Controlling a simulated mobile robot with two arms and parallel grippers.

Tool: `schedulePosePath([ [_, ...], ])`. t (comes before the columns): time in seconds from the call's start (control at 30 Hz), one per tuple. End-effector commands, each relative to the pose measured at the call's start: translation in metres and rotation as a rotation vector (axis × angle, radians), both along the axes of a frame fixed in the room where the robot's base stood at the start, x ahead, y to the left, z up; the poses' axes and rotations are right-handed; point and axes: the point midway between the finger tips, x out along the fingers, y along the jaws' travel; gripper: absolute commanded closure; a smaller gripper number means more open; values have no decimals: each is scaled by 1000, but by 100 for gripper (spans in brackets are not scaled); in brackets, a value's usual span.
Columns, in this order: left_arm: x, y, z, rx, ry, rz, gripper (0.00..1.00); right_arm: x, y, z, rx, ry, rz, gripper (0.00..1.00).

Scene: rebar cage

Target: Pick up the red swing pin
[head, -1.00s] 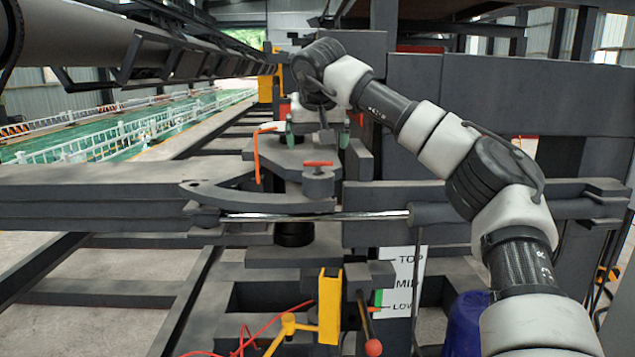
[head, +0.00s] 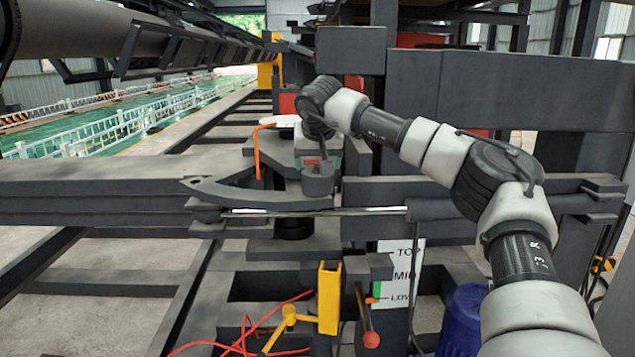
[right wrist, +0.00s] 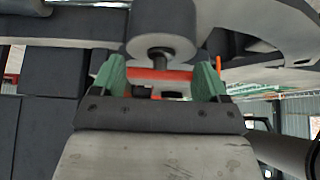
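The red swing pin (head: 311,162) shows as a small red patch on top of a dark upright cylinder (head: 317,182), mostly hidden by my right gripper (head: 319,157). In the right wrist view the pin (right wrist: 160,74) is a red crossbar on a thin dark stem. It lies between the two green fingers of my right gripper (right wrist: 160,80). The fingers are apart, with a finger on each side of the bar; I cannot tell whether either touches it. My left gripper is not in view.
An orange bent rod (head: 258,150) stands just left of the pin. A dark curved arm (head: 235,195) and a shiny rod (head: 310,212) lie below. A yellow post (head: 329,297), a red-knobbed lever (head: 369,325) and a blue drum (head: 463,320) stand lower down.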

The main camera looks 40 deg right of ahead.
Motion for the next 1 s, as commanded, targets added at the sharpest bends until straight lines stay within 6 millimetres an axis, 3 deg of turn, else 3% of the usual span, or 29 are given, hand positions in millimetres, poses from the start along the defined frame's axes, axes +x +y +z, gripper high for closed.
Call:
schedulePosePath([
  [0.03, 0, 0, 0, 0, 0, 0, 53, 0, 0, 0, 0, 0, 0, 33],
  [0.37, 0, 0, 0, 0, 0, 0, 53, 0, 0, 0, -1, -1, 0, 83],
  [0.77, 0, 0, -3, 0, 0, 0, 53, 0, 0, 8, 0, -5, -1, 84],
  [1.0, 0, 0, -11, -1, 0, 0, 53, 1, 1, 39, -1, -6, -1, 84],
])
